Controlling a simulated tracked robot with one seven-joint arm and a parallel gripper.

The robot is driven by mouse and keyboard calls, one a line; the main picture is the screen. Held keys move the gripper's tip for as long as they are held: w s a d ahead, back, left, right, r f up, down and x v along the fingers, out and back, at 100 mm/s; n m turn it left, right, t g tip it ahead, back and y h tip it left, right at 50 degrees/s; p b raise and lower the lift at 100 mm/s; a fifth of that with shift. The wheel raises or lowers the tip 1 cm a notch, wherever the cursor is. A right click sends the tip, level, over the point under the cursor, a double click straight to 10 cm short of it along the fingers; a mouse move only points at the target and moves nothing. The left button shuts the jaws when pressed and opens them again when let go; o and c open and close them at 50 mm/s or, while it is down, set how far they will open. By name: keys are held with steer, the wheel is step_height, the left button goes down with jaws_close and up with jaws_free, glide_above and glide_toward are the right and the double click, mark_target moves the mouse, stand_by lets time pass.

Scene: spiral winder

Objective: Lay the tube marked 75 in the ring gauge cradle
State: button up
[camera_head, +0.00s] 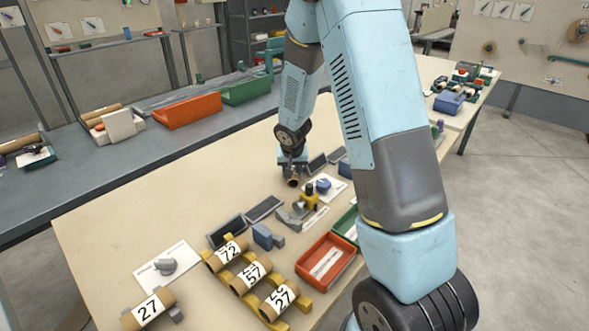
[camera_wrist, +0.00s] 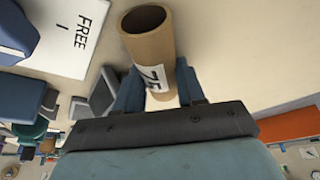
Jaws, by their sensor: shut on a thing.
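The cardboard tube marked 75 (camera_wrist: 150,45) is between the fingers of my gripper (camera_wrist: 159,88) in the wrist view, its open end pointing away from the palm. My gripper is shut on it. In the head view my gripper (camera_head: 292,164) is over the far part of the bench, with the tube's brown end (camera_head: 293,182) just below it. A grey cradle-like piece with a yellow upright (camera_head: 310,192) stands just nearer the camera on a white card. I cannot tell whether it is the ring gauge cradle.
Tubes marked 72 (camera_head: 229,251), 57 (camera_head: 251,274) and 27 (camera_head: 279,299) lie on yellow supports. Another tube marked 27 (camera_head: 149,309) lies at the front left. A red tray (camera_head: 326,262) stands right of the rack. The bench's left middle (camera_head: 170,205) is clear.

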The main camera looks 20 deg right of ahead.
steer(key=o, duration=1)
steer(key=shift+o, duration=0.2)
steer(key=shift+r, duration=0.1)
